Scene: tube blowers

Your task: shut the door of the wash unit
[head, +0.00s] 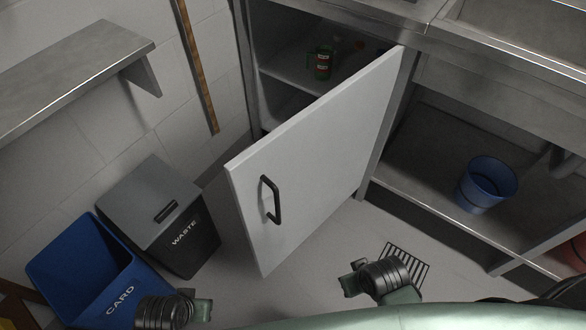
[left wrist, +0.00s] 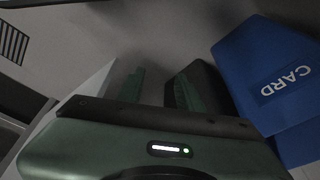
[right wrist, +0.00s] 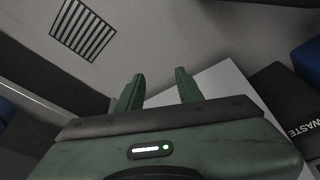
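The wash unit's door (head: 318,150) is a light grey panel with a black bar handle (head: 270,199). It stands wide open, swung out from the cabinet (head: 285,75), and its hinge side is at the right of the opening. My left gripper (head: 200,305) is low in the head view, left of the door and apart from it. In the left wrist view its fingers (left wrist: 158,88) are spread and empty. My right gripper (head: 350,280) is low, right of the door's lower edge. In the right wrist view its fingers (right wrist: 160,88) are spread and empty, with the door (right wrist: 225,85) beyond.
A grey waste bin (head: 160,215) and a blue card bin (head: 85,265) stand left of the door. Green bottles (head: 321,62) are on the cabinet shelf. A blue bucket (head: 486,185) is under the counter at right. A floor drain (head: 408,266) lies at lower right.

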